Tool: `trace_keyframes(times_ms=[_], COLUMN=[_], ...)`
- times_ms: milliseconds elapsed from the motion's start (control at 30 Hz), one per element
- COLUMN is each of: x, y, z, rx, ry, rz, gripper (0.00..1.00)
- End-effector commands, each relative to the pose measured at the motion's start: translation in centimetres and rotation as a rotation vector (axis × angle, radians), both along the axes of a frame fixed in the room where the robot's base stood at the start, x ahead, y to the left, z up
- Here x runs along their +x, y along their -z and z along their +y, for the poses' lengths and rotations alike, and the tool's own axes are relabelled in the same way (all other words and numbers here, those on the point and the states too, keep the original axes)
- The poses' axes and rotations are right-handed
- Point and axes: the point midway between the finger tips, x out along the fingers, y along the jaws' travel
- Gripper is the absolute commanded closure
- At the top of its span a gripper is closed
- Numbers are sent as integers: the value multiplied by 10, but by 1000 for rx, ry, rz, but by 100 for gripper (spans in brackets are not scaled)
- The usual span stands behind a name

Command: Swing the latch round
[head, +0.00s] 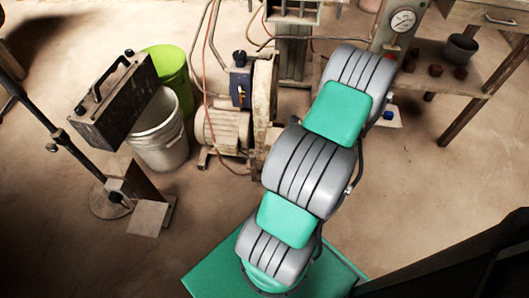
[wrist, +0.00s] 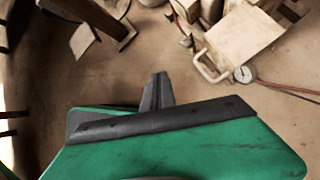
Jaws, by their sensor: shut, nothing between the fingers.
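My gripper (wrist: 157,90) shows in the wrist view as dark fingers closed together above a green housing with a black bar. Nothing shows between the fingers, and bare floor lies behind them. In the head view my own arm hides it. I cannot pick out the latch for certain in either view. The press, with a round dial gauge (head: 403,20), stands at the top of the head view, partly hidden by my arm. In the wrist view a pale loop handle (wrist: 204,70) is on a boxy beige part (wrist: 240,40), right of the fingers and apart from them.
A motor (head: 222,128) with hoses stands left of my arm. A white bucket (head: 160,140), a green bucket (head: 172,70) and a dark case with a handle (head: 112,100) stand further left. A wooden shelf (head: 430,78) with pots is at upper right.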

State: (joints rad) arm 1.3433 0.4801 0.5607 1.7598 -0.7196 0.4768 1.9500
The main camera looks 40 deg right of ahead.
Motion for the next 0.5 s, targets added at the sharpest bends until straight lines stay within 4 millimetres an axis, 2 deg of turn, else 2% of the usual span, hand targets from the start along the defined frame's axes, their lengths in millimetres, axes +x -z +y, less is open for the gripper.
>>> trace_keyframes(times_ms=[33, 100, 200, 367, 500], x=[-15, -27, -34, -24, -5], y=[10, 21, 29, 44, 65], z=[-11, -20, -26, -22, -14], rx=[91, 189, 261, 272, 271], ry=[160, 325, 440, 452, 450], rz=[-2, -8, -14, -12, -12], gripper=[100, 100, 100, 100, 100])
